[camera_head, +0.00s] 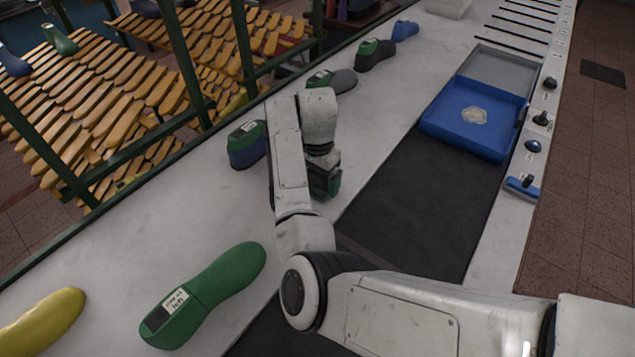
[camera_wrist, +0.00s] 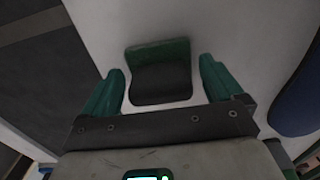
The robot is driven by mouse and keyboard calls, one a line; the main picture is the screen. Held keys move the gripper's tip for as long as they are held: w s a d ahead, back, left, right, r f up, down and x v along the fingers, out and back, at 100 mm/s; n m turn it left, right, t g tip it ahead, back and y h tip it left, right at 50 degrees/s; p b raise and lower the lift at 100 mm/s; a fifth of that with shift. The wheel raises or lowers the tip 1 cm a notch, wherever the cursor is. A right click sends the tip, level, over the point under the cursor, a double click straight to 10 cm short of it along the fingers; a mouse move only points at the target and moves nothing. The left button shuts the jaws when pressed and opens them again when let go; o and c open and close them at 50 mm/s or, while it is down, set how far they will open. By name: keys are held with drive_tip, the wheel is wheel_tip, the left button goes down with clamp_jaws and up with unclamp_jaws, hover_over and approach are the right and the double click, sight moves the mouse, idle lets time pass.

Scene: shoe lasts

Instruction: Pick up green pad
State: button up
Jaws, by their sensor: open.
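A small block with a green upper part and a dark grey lower face, which looks like the green pad (camera_wrist: 160,56), lies on the pale counter in the wrist view. My gripper (camera_wrist: 162,70) is open, with one green finger on each side of the block and a visible gap to both. I cannot tell how far above the counter the fingertips are. In the head view my gripper (camera_head: 328,180) points down over the counter beside the dark mat, and the block is hidden by my arm.
A blue last with a green top (camera_head: 247,143) stands close left of my gripper; a blue shape (camera_wrist: 299,100) shows at right in the wrist view. A long green last (camera_head: 215,290) lies nearer. A blue tray (camera_head: 480,142) and dark mat (camera_head: 425,195) are to the right.

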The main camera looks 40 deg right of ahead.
drive_tip(key=shift+c, duration=0.4)
drive_tip(key=c, duration=0.8)
drive_tip(key=shift+r, duration=0.15)
drive_tip(key=shift+r+b, duration=0.35)
drive_tip(key=shift+r, duration=0.2)
drive_tip(key=s+d+r+p, duration=0.2)
drive_tip(key=s+r, duration=0.9)
drive_tip(key=s, duration=0.2)
drive_tip(key=shift+s+d+r, duration=0.3)
drive_tip(key=shift+s+r, duration=0.05)
drive_tip(key=shift+s, duration=0.05)
